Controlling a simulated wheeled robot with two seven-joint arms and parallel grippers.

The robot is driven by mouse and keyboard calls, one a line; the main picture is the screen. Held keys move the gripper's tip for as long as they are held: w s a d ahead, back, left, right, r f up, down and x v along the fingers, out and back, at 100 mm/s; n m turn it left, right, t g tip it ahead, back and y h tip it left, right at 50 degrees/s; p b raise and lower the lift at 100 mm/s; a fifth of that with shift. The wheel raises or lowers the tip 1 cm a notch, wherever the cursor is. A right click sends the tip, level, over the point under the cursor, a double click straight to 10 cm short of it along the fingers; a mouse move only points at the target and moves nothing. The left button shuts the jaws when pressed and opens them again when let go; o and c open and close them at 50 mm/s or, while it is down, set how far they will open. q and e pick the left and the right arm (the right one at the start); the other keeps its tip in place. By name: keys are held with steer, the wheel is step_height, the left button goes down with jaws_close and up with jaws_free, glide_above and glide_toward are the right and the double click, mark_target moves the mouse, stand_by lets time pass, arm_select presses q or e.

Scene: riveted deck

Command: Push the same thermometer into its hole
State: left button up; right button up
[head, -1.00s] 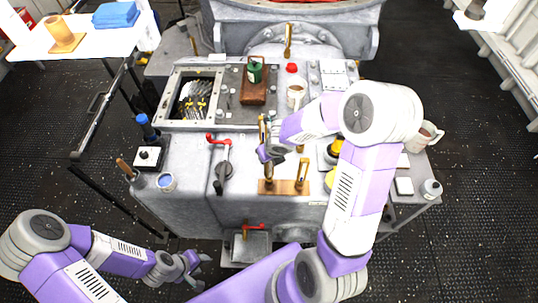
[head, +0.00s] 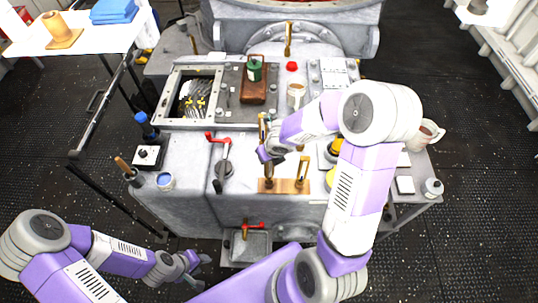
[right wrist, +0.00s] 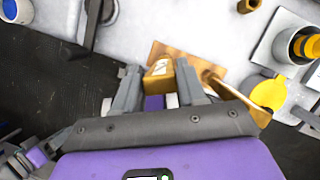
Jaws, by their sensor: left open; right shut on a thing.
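The brass thermometer (head: 262,124) is upright in my right gripper (head: 268,156), its top showing above the fingers. In the right wrist view the fingers (right wrist: 155,92) are shut on its brass body (right wrist: 159,67). Its lower part is over the left end of the brass plate (head: 286,187); I cannot tell how deep it sits in its hole. A second brass thermometer (head: 303,171) stands at the plate's right end and also shows in the right wrist view (right wrist: 268,93). My left gripper (head: 196,268) is open and empty, low in front of the bench.
A red-handled lever (head: 224,160) stands left of the plate. A small tray (head: 250,246) juts out at the bench front, below the plate.

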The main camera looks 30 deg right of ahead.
steer(key=shift+f+b, duration=0.4)
steer(key=shift+f, duration=0.05)
steer(key=o, duration=1.2)
steer(key=shift+c, duration=0.2)
steer(key=p+v, duration=0.4)
steer(key=v, duration=0.3)
steer(key=shift+r+p, duration=0.3)
steer(key=shift+p, duration=0.1)
steer(key=shift+s+f, duration=0.1)
